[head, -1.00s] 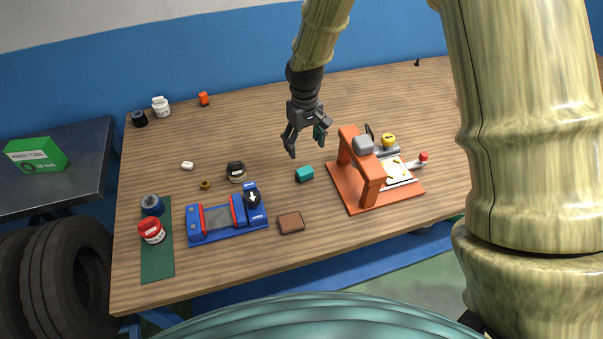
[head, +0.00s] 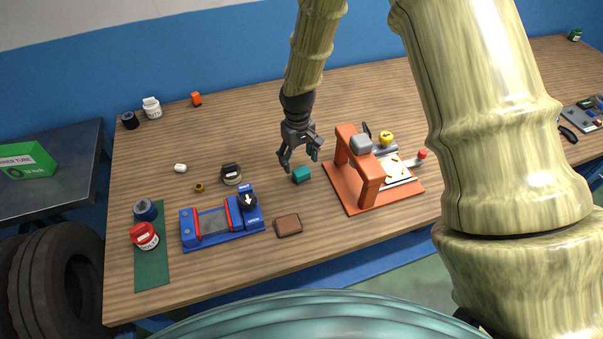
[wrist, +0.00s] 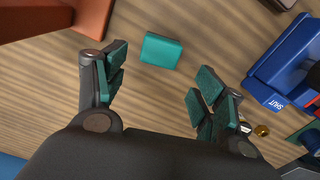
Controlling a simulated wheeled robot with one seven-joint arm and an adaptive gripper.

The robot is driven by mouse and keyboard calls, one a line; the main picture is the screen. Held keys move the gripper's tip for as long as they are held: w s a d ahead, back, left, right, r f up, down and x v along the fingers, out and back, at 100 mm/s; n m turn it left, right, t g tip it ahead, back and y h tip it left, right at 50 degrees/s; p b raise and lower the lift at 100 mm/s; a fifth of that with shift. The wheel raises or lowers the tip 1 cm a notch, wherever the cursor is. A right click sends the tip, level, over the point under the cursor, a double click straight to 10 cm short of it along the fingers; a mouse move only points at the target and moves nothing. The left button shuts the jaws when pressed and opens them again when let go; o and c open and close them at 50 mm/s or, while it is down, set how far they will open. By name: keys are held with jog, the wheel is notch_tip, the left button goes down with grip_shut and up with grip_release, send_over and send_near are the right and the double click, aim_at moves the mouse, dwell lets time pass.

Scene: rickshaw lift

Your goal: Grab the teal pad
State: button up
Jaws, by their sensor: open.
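The teal pad (head: 301,174) is a small block lying on the wooden table, left of the orange press. It also shows in the wrist view (wrist: 161,50), ahead of the fingers and roughly between their lines. My gripper (head: 300,160) is open and empty just behind and above the pad. In the wrist view my gripper (wrist: 157,95) has its teal-padded fingers spread wide, with the pad beyond the fingertips and apart from them.
The orange press (head: 365,180) stands close to the right of the pad. A blue fixture (head: 212,224) and a brown block (head: 288,224) lie left and in front. The table behind the gripper is clear.

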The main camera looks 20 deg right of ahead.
aim_at(300, 169)
jog(key=shift+s+d+f+p, duration=0.1)
jog(key=shift+s+f+p, duration=0.05)
jog(key=shift+f+p, duration=0.55)
jog(key=shift+s+d+f+p, duration=0.15)
jog(key=shift+f+p, duration=0.3)
jog(key=shift+f, duration=0.3)
jog(key=shift+f+p, duration=0.35)
jog(key=shift+f, duration=0.85)
jog(key=c, duration=1.1)
